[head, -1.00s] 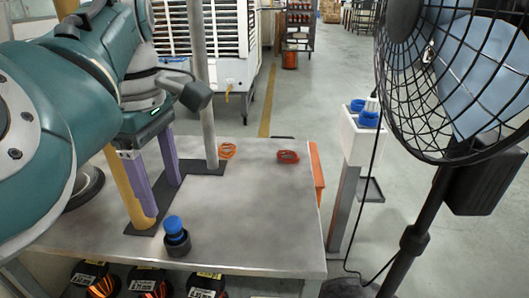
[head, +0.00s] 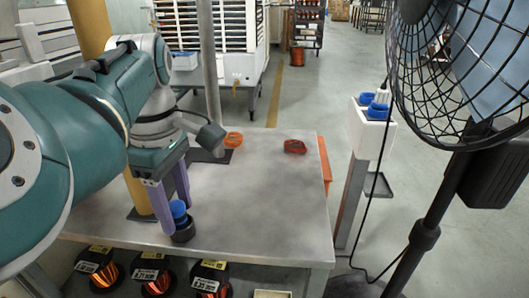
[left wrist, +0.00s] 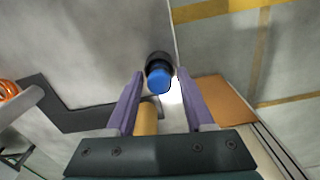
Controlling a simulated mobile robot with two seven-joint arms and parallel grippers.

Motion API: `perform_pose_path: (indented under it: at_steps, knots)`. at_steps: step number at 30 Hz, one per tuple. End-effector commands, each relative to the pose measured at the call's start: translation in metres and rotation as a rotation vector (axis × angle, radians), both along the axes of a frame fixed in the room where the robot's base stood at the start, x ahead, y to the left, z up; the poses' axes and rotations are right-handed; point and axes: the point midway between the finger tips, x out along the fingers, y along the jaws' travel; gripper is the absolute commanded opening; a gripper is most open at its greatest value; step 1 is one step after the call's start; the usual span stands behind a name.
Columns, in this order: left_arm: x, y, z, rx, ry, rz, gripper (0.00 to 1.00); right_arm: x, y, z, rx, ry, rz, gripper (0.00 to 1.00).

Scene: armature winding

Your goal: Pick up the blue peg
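The blue peg (head: 179,209) stands upright in a black round holder (head: 183,233) near the front edge of the grey table (head: 255,205). My left gripper (head: 176,212) is open, its two purple fingers pointing down at the peg and partly covering it in the head view. In the left wrist view the blue peg (left wrist: 160,80) shows between the tips of the open fingers (left wrist: 160,74), with a gap on both sides. I cannot tell whether the tips are level with the peg or above it. My right gripper is not in view.
An orange ring (head: 232,139) and a red ring (head: 296,147) lie at the table's back. A grey post (head: 210,80) and a yellow post (head: 140,190) stand near my left arm. Copper spools (head: 155,278) sit below the front edge. A fan (head: 440,80) stands at right.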

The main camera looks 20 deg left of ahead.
Motion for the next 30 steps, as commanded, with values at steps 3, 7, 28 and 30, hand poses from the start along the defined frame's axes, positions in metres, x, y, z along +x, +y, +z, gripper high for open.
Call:
perform_pose_path:
  at_steps: [3, 7, 28, 30]
  knots:
    - [0.000, 0.000, 0.000, 0.000, 0.000, 0.000, 0.39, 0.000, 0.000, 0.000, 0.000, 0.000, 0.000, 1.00]
    - [0.000, 0.000, 0.000, 0.000, 0.000, 0.000, 0.24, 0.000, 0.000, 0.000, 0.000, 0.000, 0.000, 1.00]
    - [0.000, 0.000, 0.004, 0.001, -0.001, 0.000, 0.00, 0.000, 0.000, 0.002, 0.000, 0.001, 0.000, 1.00]
    - [0.001, 0.000, 0.010, 0.001, -0.003, 0.000, 0.00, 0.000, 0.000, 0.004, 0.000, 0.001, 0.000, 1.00]
